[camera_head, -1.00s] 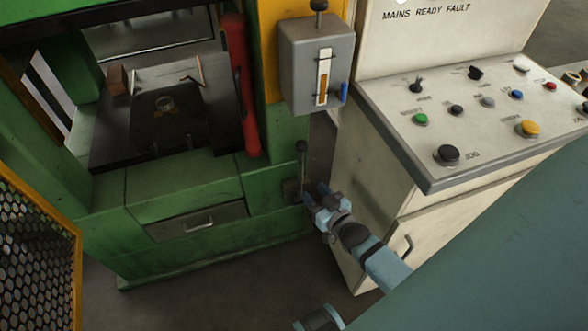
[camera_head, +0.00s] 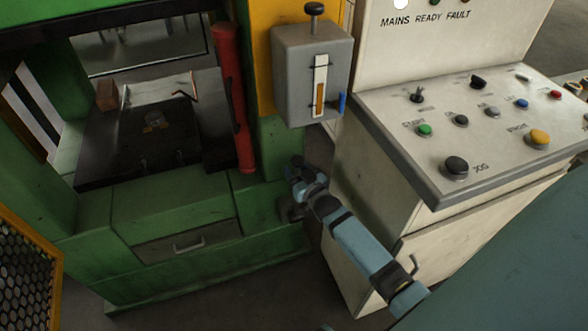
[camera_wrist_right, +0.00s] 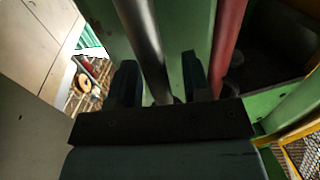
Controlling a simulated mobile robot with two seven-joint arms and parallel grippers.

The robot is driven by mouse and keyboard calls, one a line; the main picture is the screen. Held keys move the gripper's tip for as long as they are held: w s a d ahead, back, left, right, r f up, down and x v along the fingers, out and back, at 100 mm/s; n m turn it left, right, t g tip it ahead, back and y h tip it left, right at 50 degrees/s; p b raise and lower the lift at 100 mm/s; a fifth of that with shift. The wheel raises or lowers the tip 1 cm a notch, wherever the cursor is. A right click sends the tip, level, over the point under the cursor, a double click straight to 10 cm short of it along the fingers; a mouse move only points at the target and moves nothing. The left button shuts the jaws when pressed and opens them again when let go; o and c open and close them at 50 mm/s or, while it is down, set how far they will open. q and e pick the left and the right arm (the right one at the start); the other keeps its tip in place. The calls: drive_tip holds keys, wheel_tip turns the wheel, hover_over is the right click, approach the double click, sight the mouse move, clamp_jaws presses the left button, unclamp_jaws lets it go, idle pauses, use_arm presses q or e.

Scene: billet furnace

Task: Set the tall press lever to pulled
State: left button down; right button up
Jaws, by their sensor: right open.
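The tall press lever is a slim metal rod on a dark base (camera_head: 289,211) low at the right of the green press. In the head view its rod is mostly hidden by my right gripper (camera_head: 300,172). In the right wrist view the grey rod (camera_wrist_right: 144,35) runs between the two dark fingers of my right gripper (camera_wrist_right: 160,80). The fingers are apart, one on each side of the rod, and do not look closed on it. My left gripper is not in view.
A grey box (camera_head: 302,58) with a black knob hangs above the gripper. A red post (camera_head: 234,105) is to the left. The cream control console (camera_head: 450,95) with several buttons stands close on the right. A yellow mesh guard (camera_head: 30,270) is at lower left.

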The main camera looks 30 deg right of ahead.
drive_tip(key=shift+w, duration=0.55)
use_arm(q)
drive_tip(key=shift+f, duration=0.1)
use_arm(e)
clamp_jaws()
drive_tip(key=shift+s+a, duration=0.1)
drive_tip(key=shift+s, duration=0.4)
use_arm(q)
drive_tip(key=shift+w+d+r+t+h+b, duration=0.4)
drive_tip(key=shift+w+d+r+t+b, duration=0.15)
drive_tip(key=shift+b, duration=1.25)
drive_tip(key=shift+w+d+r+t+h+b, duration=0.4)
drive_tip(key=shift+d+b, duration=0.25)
drive_tip(key=shift+b, duration=1.15)
use_arm(e)
drive_tip(key=s+a+f+n+t, duration=0.1)
drive_tip(key=s+a+f+t, duration=0.2)
drive_tip(key=s, duration=0.9)
drive_tip(key=shift+n+t+y, duration=0.3)
drive_tip(key=shift+n+t, duration=0.1)
drive_tip(key=shift+t, duration=1.3)
